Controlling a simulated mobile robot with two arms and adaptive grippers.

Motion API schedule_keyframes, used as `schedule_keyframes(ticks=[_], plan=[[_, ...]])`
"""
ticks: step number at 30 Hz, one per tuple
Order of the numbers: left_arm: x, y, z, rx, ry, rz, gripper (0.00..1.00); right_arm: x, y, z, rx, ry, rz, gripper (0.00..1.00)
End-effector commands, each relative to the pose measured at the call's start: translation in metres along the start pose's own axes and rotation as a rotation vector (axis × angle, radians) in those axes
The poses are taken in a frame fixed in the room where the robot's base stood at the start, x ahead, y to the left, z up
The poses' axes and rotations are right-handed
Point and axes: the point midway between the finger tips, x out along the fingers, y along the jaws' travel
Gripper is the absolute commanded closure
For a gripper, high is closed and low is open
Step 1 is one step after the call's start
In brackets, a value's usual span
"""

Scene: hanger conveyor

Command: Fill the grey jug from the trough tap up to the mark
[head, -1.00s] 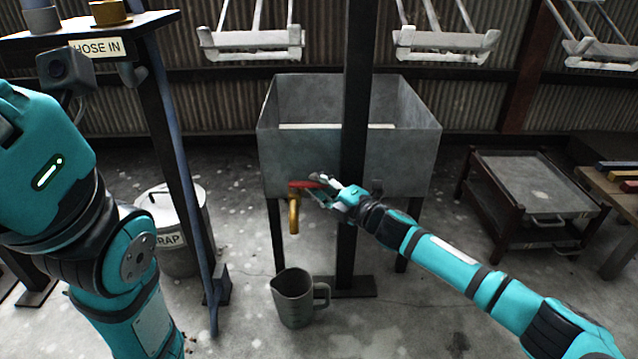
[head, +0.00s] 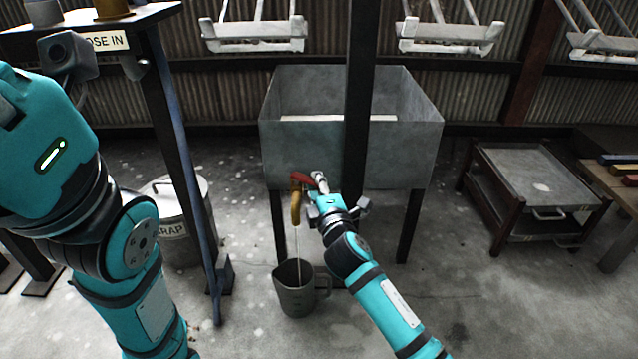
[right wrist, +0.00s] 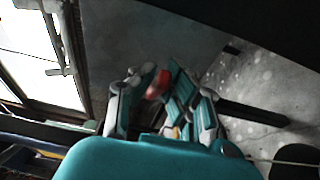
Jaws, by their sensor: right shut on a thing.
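The brass trough tap (head: 296,205) sticks out from the front of the grey metal trough (head: 400,155). A thin stream of water runs from its spout into the grey jug (head: 296,297), which stands upright on the floor below. The water level and the mark inside the jug cannot be made out. My right gripper (head: 316,183) is shut on the red tap handle (head: 303,179); the red handle also shows between the fingers in the right wrist view (right wrist: 157,85). My left arm stands at the left of the head view, with its gripper not visible.
A dark post (head: 357,110) stands in front of the trough. A low cart (head: 530,185) stands at the right. White hangers (head: 250,35) hang above.

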Motion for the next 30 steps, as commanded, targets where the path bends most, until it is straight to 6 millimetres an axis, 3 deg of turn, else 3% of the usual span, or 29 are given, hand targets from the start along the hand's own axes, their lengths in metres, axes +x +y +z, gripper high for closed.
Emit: schedule_keyframes(ticks=[12, 13, 18, 30], plan=[[-0.0006, 0.0001, 0.0000, 0.000, -0.001, 0.000, 0.60, -0.0008, -0.0020, -0.0012, 0.002, -0.008, -0.003, 1.00], [-0.0006, 0.0001, 0.0000, 0.000, -0.001, 0.000, 0.60, -0.0008, -0.0020, -0.0012, 0.002, -0.008, -0.003, 0.87], [-0.0006, 0.0001, 0.0000, 0.000, 0.000, 0.000, 0.60, -0.0006, -0.0014, -0.0011, 0.001, -0.008, -0.002, 0.65], [-0.0009, -0.0004, 0.0006, -0.001, -0.003, -0.003, 0.60, -0.0101, -0.0009, -0.0007, 0.000, -0.007, 0.000, 0.65]])
